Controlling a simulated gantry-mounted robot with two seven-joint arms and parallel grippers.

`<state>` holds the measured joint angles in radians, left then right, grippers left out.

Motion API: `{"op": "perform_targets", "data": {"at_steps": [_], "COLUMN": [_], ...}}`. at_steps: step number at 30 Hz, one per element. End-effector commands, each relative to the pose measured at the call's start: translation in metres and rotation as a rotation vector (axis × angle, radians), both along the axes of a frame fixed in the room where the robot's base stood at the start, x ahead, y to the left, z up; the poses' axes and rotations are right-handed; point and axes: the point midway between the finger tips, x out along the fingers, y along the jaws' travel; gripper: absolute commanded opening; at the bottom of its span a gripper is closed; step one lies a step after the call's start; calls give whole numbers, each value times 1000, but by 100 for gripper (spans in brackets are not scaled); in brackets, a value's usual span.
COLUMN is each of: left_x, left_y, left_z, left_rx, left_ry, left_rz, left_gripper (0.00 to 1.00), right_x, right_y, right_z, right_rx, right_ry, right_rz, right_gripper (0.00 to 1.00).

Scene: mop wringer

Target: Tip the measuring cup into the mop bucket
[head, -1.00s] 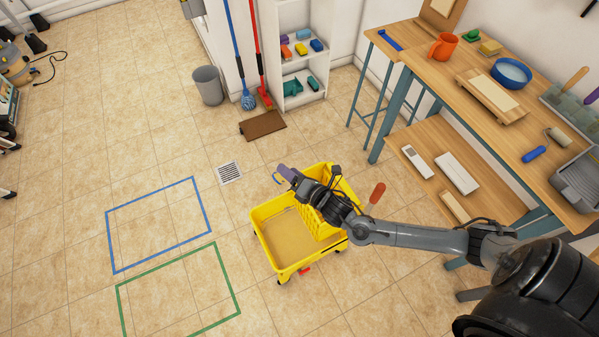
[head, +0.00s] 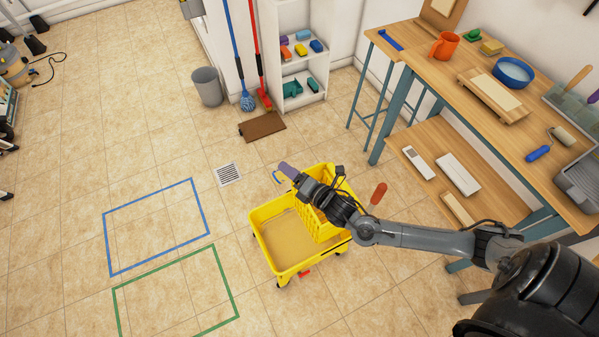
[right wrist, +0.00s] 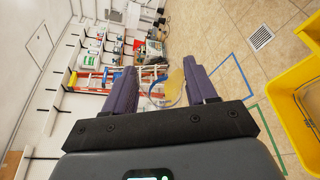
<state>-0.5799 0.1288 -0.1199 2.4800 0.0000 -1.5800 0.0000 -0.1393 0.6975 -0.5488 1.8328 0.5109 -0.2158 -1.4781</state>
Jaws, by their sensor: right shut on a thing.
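The yellow mop bucket (head: 268,262) stands on the tiled floor, with a tan bottom or liquid inside; I cannot tell which. Its wringer basket (head: 328,222) sits at the right side, partly behind my arm. My right gripper (head: 287,171) is above the bucket's far rim. In the right wrist view its two purple fingers (right wrist: 160,88) are shut on the clear measuring cup (right wrist: 172,88), which has yellowish contents. In the head view the cup is mostly hidden; only a blue curved part (head: 276,178) shows beside the fingers. The bucket also shows at the right of the wrist view (right wrist: 290,108).
A floor drain (head: 228,174) lies left of the bucket, beside blue and green taped rectangles. A brown mat (head: 262,126), grey bin (head: 207,86) and shelf (head: 303,75) stand behind. The wooden workbench (head: 440,75) is at right. The floor at left is open.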

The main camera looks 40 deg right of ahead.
Motion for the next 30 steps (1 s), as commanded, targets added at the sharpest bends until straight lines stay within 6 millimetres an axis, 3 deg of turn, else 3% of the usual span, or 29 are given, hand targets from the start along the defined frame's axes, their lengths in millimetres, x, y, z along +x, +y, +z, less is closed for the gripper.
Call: {"op": "perform_targets", "data": {"at_steps": [30], "left_x": [0], "left_y": [-3], "left_z": [-23], "left_rx": [-11], "left_ry": [0], "left_rz": [8], "left_gripper": [83], "right_x": [-1], "right_y": [-4], "right_z": [0], "right_rx": [133], "right_ry": [-36], "right_rz": [-1], "right_gripper": [23]}}
